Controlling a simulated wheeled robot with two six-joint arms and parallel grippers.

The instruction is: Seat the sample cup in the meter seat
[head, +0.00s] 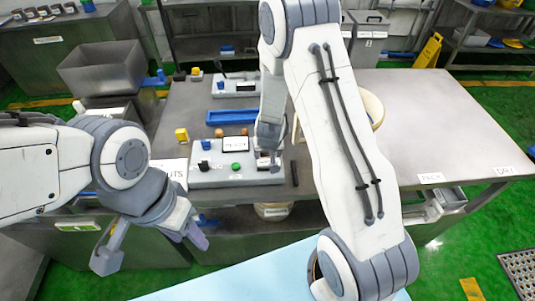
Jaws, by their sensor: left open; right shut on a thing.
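The meter (210,176) is a light grey box near the table's front edge, with a small display (235,144), a green button and a blue knob. My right gripper (268,160) points down over the right end of the meter. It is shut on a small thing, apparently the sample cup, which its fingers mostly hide. The meter seat is hidden there too, so I cannot tell whether the cup touches it. My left gripper (152,250) is open and empty, in front of the table at the lower left.
A second grey box (235,88) stands farther back, behind a blue tray (231,117). A yellow block (181,134) lies left of the meter. A round beige vessel (372,108) is partly behind my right arm. The table's right side (440,110) is clear.

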